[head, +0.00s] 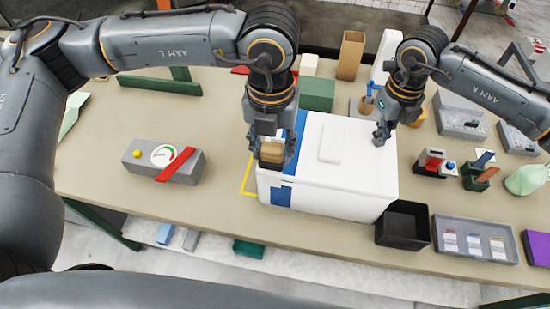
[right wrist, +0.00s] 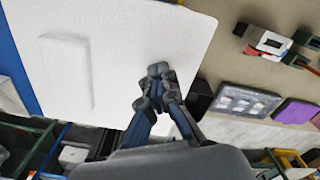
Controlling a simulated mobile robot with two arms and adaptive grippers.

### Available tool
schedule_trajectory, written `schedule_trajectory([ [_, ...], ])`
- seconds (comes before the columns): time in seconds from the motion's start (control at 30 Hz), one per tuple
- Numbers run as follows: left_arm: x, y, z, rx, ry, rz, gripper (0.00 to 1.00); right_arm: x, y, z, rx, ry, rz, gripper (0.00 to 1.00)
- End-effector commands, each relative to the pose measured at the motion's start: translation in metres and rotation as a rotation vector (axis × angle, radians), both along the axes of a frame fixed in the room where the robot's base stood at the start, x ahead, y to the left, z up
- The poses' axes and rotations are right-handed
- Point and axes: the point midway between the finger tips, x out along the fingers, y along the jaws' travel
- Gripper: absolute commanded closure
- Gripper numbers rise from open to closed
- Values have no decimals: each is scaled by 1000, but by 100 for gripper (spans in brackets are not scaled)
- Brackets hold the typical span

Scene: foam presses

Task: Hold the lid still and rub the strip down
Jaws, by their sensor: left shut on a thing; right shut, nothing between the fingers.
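A white box with a white lid (head: 345,145) stands on the table. The lid has a raised flat panel and also shows in the right wrist view (right wrist: 130,50). A blue strip (head: 281,193) runs along the lid's left end and down the front. It shows at the left edge of the right wrist view (right wrist: 15,70). My left gripper (head: 272,162) is shut on a tan block (head: 271,150) at the strip. I cannot tell whether the block touches it. My right gripper (head: 379,138) is shut and empty at the lid's right side, also in the right wrist view (right wrist: 158,72); contact is unclear.
A grey gauge box (head: 188,166) with a red bar lies to the left. A black bin (head: 403,224) and a grey tray (head: 468,240) with cards stand right of the box. A green block (head: 317,94) and a tan upright box (head: 351,55) stand behind.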

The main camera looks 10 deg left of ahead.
Motion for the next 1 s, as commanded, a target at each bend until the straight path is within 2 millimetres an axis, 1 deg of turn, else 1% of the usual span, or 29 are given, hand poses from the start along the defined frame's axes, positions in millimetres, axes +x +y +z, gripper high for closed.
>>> schedule_trajectory([
  [0.03,2,0,-1,0,0,0,84,-2,-1,-5,-4,8,0,100],
  [0.43,3,0,-2,0,0,-1,84,-2,-1,-5,-4,8,0,100],
  [1.0,3,0,-16,0,1,0,84,-2,-1,-5,-4,8,0,100],
])
